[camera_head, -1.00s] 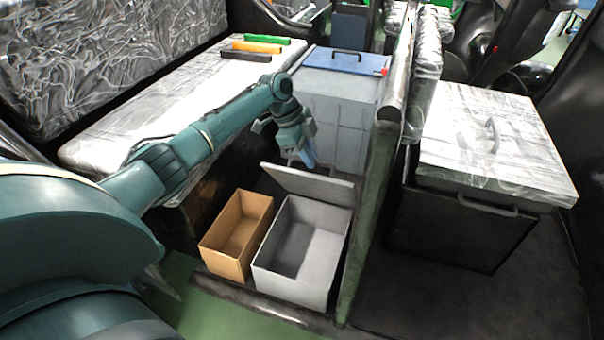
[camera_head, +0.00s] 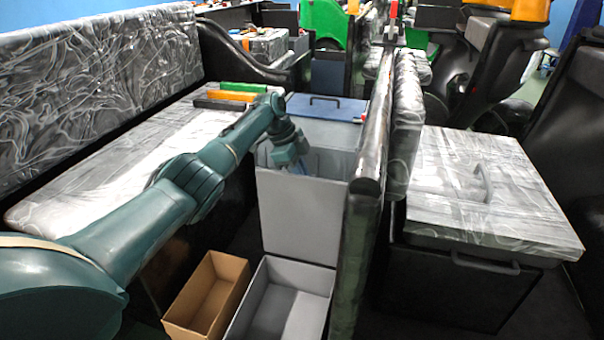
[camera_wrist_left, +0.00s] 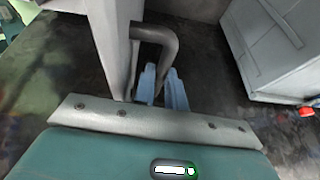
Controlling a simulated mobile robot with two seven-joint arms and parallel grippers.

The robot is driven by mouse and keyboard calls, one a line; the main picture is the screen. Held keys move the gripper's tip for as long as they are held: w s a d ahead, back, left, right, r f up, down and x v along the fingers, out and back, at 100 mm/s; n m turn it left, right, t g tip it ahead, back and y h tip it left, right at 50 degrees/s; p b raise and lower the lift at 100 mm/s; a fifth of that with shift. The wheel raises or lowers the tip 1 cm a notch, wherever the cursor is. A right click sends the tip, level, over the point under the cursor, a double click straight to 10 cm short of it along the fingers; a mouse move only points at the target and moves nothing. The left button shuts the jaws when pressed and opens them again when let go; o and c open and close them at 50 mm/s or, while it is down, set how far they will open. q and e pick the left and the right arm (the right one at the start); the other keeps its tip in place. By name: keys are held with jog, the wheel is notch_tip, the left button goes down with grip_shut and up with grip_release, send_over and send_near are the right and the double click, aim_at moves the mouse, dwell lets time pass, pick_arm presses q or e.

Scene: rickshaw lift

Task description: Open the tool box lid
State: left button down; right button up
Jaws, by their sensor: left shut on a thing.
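The grey tool box (camera_head: 259,325) stands at the bottom middle of the head view, its open inside showing and its near part cut off by the frame edge. Its grey lid (camera_head: 300,218) stands about upright at the box's far side. My left gripper (camera_head: 300,168) is at the lid's top edge, with its fingers mostly hidden behind the lid. In the left wrist view its blue fingers (camera_wrist_left: 162,88) are shut on the dark curved lid handle (camera_wrist_left: 158,38), beside the pale lid (camera_wrist_left: 112,35). My right gripper is not in view.
An open brown box (camera_head: 190,318) stands left of the tool box. A grey box with a blue lid (camera_head: 325,107) is behind it. A dark partition (camera_head: 352,235) runs close on the right. Coloured bars (camera_head: 230,95) lie on the left seat.

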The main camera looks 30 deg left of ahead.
pick_arm(q)
jog(key=shift+s+f, duration=0.25)
jog(key=shift+f, duration=0.3)
jog(key=c, duration=1.8)
grip_release()
jog(key=shift+c, duration=0.2)
jog(key=shift+o, duration=0.8)
jog(key=shift+w+f, duration=0.1)
jog(key=shift+o, duration=1.1)
jog(key=shift+w+r, duration=0.1)
jog(key=shift+r, duration=0.2)
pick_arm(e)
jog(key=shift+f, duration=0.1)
